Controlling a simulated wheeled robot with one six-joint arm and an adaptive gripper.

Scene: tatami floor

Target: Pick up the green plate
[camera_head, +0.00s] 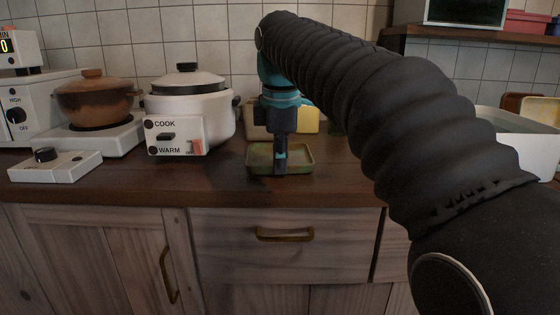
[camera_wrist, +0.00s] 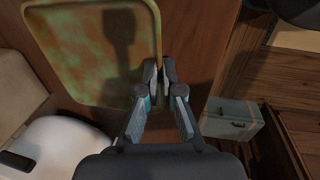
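The green plate (camera_head: 262,160) is a shallow, square-cornered dish with brownish patches, near the front of the wooden counter. It fills the upper left of the wrist view (camera_wrist: 85,50). My gripper (camera_head: 280,168) points down at the plate's front edge, and it also shows in the wrist view (camera_wrist: 160,68). Its two fingers are close together, one on each side of the plate's rim, and it looks shut on that rim. The plate looks level and at or very near the counter top; a small gap under it cannot be told.
A white rice cooker (camera_head: 205,105) stands left of the plate, with a brown pot (camera_head: 95,100) on a white burner farther left. A yellow item (camera_head: 308,120) is behind my gripper. A white container (camera_head: 515,135) is at right. The counter front (camera_head: 220,192) is clear.

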